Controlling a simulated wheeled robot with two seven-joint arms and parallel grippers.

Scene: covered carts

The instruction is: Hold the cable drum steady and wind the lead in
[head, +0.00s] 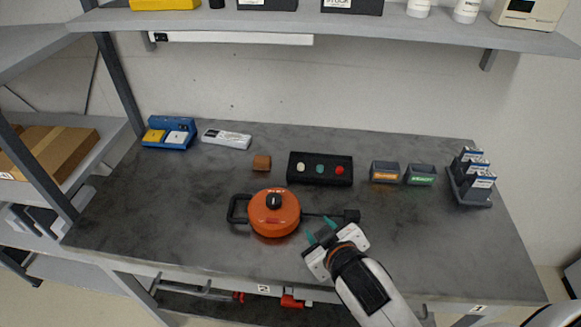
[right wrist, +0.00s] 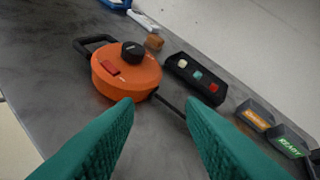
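The orange cable drum (head: 274,213) lies on the grey workbench, with a black knob on top and a black handle (head: 237,209) on its left side. A short black lead (head: 325,215) runs from its right side to a black plug (head: 351,216). In the right wrist view the drum (right wrist: 125,75) is ahead of the fingers and apart from them. My right gripper (head: 321,233) is open and empty, just right of the drum and in front of the lead; its teal fingers show in the right wrist view (right wrist: 160,130). My left gripper is not in view.
Behind the drum are a small brown block (head: 261,163) and a black box with three coloured buttons (head: 320,169). Two grey bins (head: 385,172) and a rack (head: 471,178) stand to the right. The bench (head: 160,215) left of the drum is clear.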

